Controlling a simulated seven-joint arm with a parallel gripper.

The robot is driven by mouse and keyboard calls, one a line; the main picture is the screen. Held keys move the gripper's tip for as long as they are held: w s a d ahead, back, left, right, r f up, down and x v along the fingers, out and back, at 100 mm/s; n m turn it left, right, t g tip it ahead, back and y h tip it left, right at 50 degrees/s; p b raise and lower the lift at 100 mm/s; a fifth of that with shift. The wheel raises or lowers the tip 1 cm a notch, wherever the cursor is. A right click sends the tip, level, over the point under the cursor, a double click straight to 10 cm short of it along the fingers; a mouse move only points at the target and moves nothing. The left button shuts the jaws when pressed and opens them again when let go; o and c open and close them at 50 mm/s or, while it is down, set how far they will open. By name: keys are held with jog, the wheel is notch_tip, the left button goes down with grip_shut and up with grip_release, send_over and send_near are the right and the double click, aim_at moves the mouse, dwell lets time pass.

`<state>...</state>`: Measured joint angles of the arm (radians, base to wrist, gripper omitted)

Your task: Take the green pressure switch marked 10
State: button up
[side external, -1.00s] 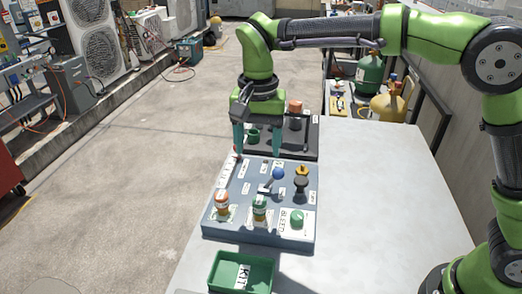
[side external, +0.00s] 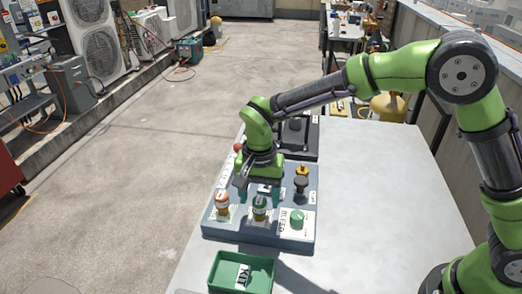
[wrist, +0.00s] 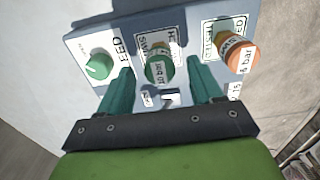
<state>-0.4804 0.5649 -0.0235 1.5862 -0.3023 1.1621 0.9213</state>
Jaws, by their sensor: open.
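The green pressure switch (side external: 260,208) stands upright at the front middle of the grey-blue panel (side external: 252,233). In the wrist view the green switch (wrist: 159,70) lies between and just beyond my fingertips, with a white label on it that I cannot read fully. My gripper (side external: 259,197) is open and empty, pointing down just above and behind the switch. It also shows in the wrist view (wrist: 160,80), with one finger on each side of the switch. An orange switch (side external: 222,204) stands to its left; its label in the wrist view (wrist: 240,54) ends in "bar".
A green knob (side external: 297,219) sits to the right of the switch. A black knob (side external: 301,187) and a yellow knob (side external: 302,170) stand behind it. A green tray marked KIT (side external: 214,271) is in front of the panel. The table's right side (side external: 385,210) is clear.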

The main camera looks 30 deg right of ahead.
aim_at(259, 199)
jog(key=shift+a+f, duration=0.1)
jog(key=shift+f, duration=1.4)
jog(key=shift+c, duration=0.4)
grip_shut()
jog(key=shift+r, duration=0.1)
